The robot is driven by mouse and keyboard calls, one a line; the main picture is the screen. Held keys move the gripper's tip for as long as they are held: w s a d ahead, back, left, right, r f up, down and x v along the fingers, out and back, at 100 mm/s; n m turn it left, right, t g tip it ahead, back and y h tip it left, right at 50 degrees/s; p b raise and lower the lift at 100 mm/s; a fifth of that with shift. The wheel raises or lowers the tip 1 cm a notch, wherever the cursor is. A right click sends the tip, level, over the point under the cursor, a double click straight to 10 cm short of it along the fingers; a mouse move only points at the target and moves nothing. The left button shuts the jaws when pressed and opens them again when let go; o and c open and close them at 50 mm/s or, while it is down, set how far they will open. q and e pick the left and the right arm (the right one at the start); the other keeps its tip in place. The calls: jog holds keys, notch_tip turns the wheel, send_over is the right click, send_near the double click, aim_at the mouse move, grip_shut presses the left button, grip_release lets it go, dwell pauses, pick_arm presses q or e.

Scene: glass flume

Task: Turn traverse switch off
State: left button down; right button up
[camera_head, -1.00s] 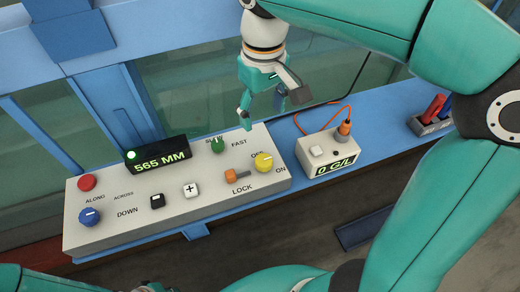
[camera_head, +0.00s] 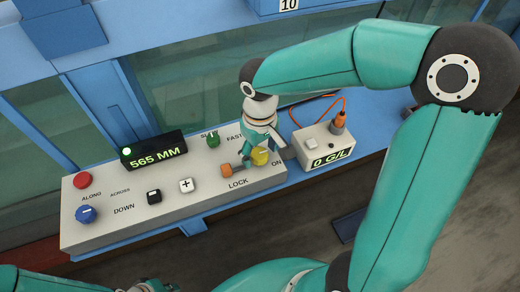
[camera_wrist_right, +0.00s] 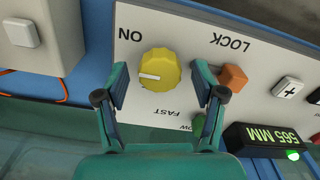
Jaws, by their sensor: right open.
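The yellow knob (camera_head: 260,156) sits at the right end of the white control panel (camera_head: 140,230), by the ON label, and is partly covered by my right gripper in the head view. In the right wrist view the yellow knob (camera_wrist_right: 159,70) shows whole, with a white pointer mark toward the ON side. My right gripper (camera_head: 262,160) is open, its fingers on either side of the knob; in the wrist view (camera_wrist_right: 160,85) gaps show between them and the knob. My left gripper (camera_head: 150,287) is only partly seen at the bottom edge; its jaws are unclear.
An orange lock handle (camera_head: 232,170) sits close left of the yellow knob, near one finger. A green knob (camera_head: 212,139) is behind it. A display (camera_head: 153,151) reads 565 MM. A white meter box (camera_head: 322,145) with an orange cable stands close right of the panel.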

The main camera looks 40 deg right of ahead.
jog(key=shift+f, duration=0.1)
jog(key=c, duration=1.1)
jog(key=shift+c, duration=0.2)
jog(key=shift+n, duration=0.5)
jog(key=n, duration=0.3)
jog(key=shift+n, duration=0.3)
jog(key=n, duration=0.4)
jog(key=shift+w+d+n, duration=0.1)
jog(key=shift+n, duration=0.2)
jog(key=n, duration=0.4)
jog(key=shift+p, duration=0.35)
jog(key=shift+w+n+p, duration=0.1)
jog(key=shift+n+p, duration=0.3)
jog(key=shift+n, duration=1.9)
